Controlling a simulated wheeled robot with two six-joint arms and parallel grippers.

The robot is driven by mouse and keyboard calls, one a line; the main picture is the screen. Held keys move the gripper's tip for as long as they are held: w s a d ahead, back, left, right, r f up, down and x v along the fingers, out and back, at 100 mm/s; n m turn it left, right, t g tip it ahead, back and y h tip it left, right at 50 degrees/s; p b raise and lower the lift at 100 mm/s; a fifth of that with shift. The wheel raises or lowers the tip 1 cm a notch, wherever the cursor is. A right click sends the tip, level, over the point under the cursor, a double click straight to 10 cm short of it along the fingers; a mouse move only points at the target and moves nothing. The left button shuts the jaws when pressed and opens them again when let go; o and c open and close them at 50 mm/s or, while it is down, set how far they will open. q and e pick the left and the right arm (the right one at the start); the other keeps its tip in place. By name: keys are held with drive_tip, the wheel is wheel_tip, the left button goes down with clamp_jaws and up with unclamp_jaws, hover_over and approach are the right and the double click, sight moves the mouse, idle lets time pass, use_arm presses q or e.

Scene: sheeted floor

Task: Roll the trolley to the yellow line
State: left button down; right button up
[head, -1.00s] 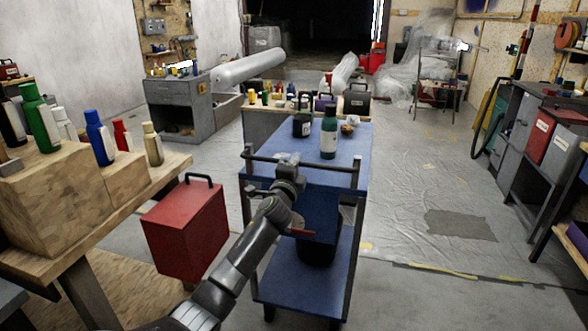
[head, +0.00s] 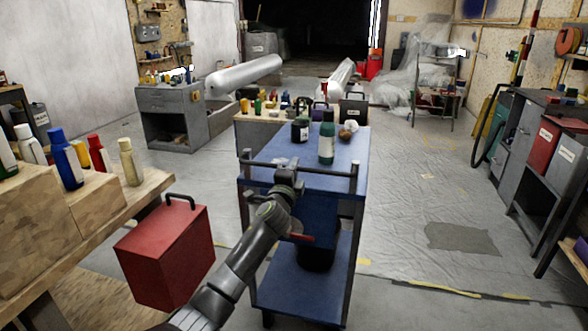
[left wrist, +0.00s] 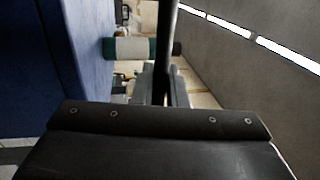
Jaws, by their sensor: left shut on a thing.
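The trolley has a blue top deck (head: 300,180), a blue lower shelf (head: 285,285) and a dark push handle (head: 325,170) at its near end. My left gripper (head: 288,168) is shut on that handle; in the left wrist view its fingers (left wrist: 162,88) close around the dark bar. A green bottle (head: 326,145), a dark jar (head: 300,130) and small items stand on the top deck. A worn yellow line (head: 442,288) shows on the floor right of the trolley; the trolley hides part of the floor. My right gripper is out of view.
A red toolbox (head: 165,260) is close on the left, by a wooden bench (head: 145,190) with bottles. A crowded table (head: 262,126) stands beyond the trolley. Cabinets (head: 550,170) line the right. Sheeted floor (head: 400,215) is open right of the trolley.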

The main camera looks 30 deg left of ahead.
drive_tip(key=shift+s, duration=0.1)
use_arm(q)
drive_tip(key=c, duration=1.5)
unclamp_jaws()
drive_tip(key=shift+c, duration=0.2)
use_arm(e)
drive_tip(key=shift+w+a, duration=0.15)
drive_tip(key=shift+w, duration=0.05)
use_arm(q)
drive_tip(key=shift+s+f, duration=0.1)
drive_tip(key=shift+s, duration=0.15)
drive_tip(key=p+v, duration=0.1)
drive_tip(key=v, duration=1.6)
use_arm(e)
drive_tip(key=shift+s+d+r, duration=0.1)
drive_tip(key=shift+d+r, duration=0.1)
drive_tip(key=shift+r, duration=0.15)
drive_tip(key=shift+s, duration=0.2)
